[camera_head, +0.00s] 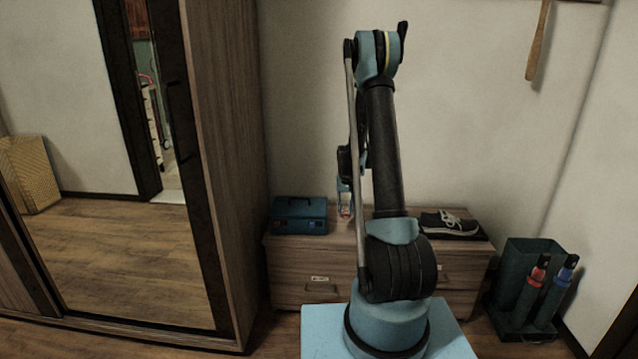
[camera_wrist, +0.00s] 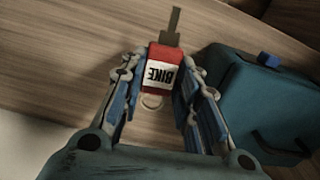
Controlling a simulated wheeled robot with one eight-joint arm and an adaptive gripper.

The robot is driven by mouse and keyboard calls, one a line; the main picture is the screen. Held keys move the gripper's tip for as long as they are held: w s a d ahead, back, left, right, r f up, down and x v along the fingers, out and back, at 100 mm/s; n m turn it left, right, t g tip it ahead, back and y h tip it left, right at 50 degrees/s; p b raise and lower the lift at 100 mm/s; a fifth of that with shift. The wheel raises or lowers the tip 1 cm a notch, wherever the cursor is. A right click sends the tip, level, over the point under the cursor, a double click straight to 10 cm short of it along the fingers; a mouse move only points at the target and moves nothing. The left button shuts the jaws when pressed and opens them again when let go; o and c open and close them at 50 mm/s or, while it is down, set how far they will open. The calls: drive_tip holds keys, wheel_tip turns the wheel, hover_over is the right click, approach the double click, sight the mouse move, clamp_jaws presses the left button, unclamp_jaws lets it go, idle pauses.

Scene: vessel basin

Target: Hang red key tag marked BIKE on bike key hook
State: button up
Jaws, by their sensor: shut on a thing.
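My gripper (camera_wrist: 162,68) is shut on the tag, with one blue-and-grey finger on each side. In the head view my gripper (camera_head: 345,205) points down over the low wooden cabinet, partly behind my arm, with a small red spot at its tips. I cannot make out the bike key hook in either view.
A teal box (camera_head: 300,215) stands on the cabinet (camera_head: 320,265), close beside my gripper. A dark shoe (camera_head: 449,222) lies on the cabinet's right. A wooden stick-like thing (camera_head: 538,40) hangs on the wall at upper right. A mirrored wardrobe (camera_head: 222,150) stands left; a dark green stand (camera_head: 527,285) stands right.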

sight(348, 218)
drive_tip(key=shift+n, duration=0.3)
drive_tip(key=s, duration=0.3)
drive_tip(key=s+f, duration=0.1)
drive_tip(key=shift+s+d, duration=0.3)
idle(1.0)
